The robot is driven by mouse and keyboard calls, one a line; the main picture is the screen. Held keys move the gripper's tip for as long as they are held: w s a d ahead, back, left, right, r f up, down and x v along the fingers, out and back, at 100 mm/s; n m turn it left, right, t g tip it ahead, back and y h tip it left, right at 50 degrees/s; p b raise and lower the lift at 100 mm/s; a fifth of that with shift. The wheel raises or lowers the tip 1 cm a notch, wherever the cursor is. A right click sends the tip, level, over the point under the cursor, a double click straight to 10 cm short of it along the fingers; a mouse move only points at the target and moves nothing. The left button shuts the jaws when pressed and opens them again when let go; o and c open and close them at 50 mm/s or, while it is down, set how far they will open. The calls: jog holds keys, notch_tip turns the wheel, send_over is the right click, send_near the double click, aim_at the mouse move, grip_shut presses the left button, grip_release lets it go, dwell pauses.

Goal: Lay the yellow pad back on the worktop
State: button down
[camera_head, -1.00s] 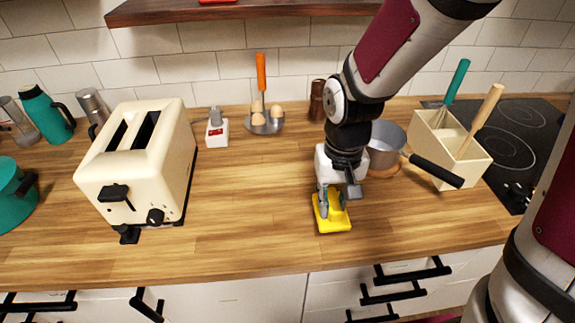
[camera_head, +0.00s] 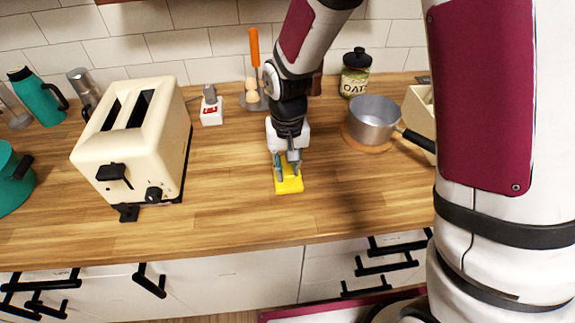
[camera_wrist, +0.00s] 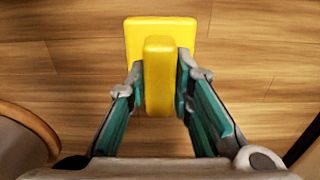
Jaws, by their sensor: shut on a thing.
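The yellow pad (camera_head: 290,185) is a flat yellow plate with a raised yellow grip block. It is at the worktop (camera_head: 230,205), right of the toaster and left of the saucepan. My gripper (camera_head: 287,170) points down and is shut on the pad's raised block. In the wrist view the pad (camera_wrist: 160,30) shows its plate beyond the block, and my gripper's two fingers (camera_wrist: 160,85) press the block from both sides. I cannot tell whether the pad's underside touches the wood or is slightly above it.
A cream toaster (camera_head: 135,145) stands at left. A grey saucepan (camera_head: 373,120) on a round wooden board (camera_head: 366,142) stands at right, its black handle reaching right. A white block with a red mark (camera_head: 211,112) stands behind. The wood between toaster and pad is clear.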

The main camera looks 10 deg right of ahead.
jog(key=shift+f, duration=0.1)
jog(key=c, duration=1.4)
grip_release()
notch_tip(320, 180, up, 12)
jog(key=s+d+r+t, duration=0.1)
jog(key=s+d+r, duration=0.3)
jog(key=s, duration=0.2)
jog(key=s+d+r+t, duration=0.2)
jog(key=s+d+r, duration=0.2)
jog(key=s+d, duration=0.1)
jog(key=s+d+r+t, duration=0.2)
jog(key=s+d+r, duration=0.2)
jog(key=s, duration=0.3)
jog(key=shift+s+d+r, duration=0.2)
jog(key=shift+s+r, duration=0.05)
jog(key=shift+r, duration=0.15)
